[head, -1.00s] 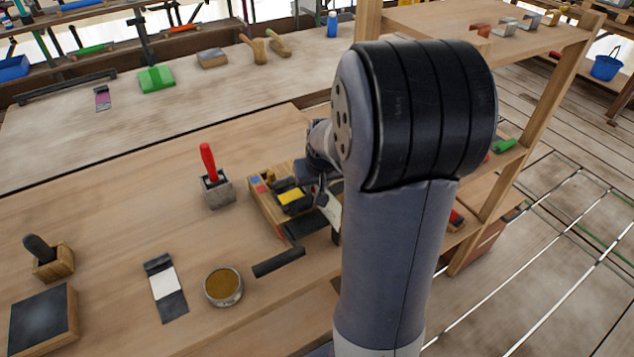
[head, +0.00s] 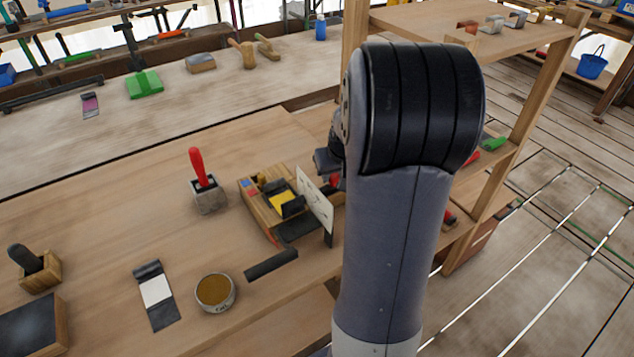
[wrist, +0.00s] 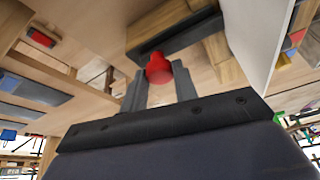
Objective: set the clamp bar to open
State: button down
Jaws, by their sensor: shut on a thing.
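A wooden fixture (head: 258,207) with a yellow piece (head: 283,201), dark metal parts and small blue and red marks sits on the bench, left of my arm. A white card or plate (head: 315,203) stands upright at its right side. A red knob (head: 335,181) shows just right of the plate. In the wrist view my gripper (wrist: 159,78) is shut on the red knob (wrist: 158,67), one grey finger on each side. The wooden block and white plate (wrist: 257,35) are close beyond. I cannot clearly tell which part is the clamp bar; my arm hides much of that side.
A dark cylindrical bar (head: 271,264) lies in front of the fixture. A red-handled tool (head: 203,180), a tin (head: 215,292) and a scraper (head: 157,296) stand or lie to the left. A wooden shelf post (head: 520,130) rises right of my arm.

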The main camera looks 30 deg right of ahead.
jog(key=shift+d+r, duration=0.1)
jog(key=shift+d, duration=0.6)
jog(key=c, duration=1.1)
grip_release()
jog(key=shift+d, duration=0.15)
jog(key=v, duration=1)
jog(key=shift+s+r, duration=0.2)
jog(key=shift+r, duration=0.1)
jog(key=shift+f, duration=0.15)
